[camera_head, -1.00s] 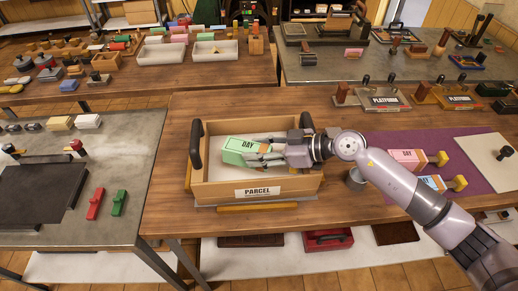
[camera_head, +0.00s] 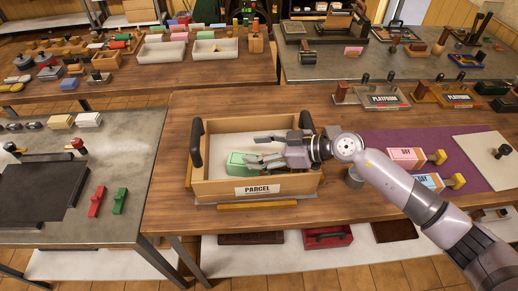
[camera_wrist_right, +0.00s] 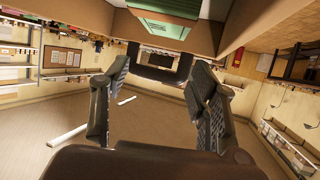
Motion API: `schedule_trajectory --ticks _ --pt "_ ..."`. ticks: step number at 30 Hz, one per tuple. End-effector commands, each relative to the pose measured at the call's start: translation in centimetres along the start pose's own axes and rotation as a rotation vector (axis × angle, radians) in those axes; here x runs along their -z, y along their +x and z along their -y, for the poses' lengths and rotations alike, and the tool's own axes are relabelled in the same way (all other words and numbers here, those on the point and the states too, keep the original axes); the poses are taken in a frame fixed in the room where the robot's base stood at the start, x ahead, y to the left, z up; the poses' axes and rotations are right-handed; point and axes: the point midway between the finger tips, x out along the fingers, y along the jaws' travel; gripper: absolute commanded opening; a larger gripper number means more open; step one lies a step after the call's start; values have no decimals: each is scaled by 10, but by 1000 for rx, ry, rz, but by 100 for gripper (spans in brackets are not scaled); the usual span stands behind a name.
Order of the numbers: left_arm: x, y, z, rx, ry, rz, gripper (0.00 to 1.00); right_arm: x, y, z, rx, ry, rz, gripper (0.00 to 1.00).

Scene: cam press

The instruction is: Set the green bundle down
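The green bundle (camera_head: 240,163) lies low inside the wooden box labelled PARCEL (camera_head: 220,190), in its left half, apparently on the pale floor. My right gripper (camera_head: 258,149) is over the box, just above and beside the bundle, with its fingers spread and nothing between them. In the right wrist view the two fingers (camera_wrist_right: 160,105) stand wide apart, and the green bundle (camera_wrist_right: 170,12) shows at the top edge, outside them. Part of the bundle is hidden by the fingers in the head view. My left gripper is not in view.
The box has black handles (camera_head: 196,143) at its ends. A grey cup (camera_head: 355,180) stands right of it under my arm. Pink (camera_head: 405,155) and blue (camera_head: 425,181) bundles lie on a purple mat (camera_head: 470,170). The tabletop behind the box is clear.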

Motion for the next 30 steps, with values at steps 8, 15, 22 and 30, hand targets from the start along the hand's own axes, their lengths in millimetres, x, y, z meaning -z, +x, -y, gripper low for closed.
schedule_trajectory --ticks 8,15,22,30 --pt "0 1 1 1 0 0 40 -10 3 5 12 17 13 61" --pt "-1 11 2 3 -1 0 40 2 -1 4 11 12 10 61" --pt "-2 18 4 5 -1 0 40 2 -53 2 4 10 11 61" --pt "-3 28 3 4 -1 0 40 4 -106 1 3 7 8 61"
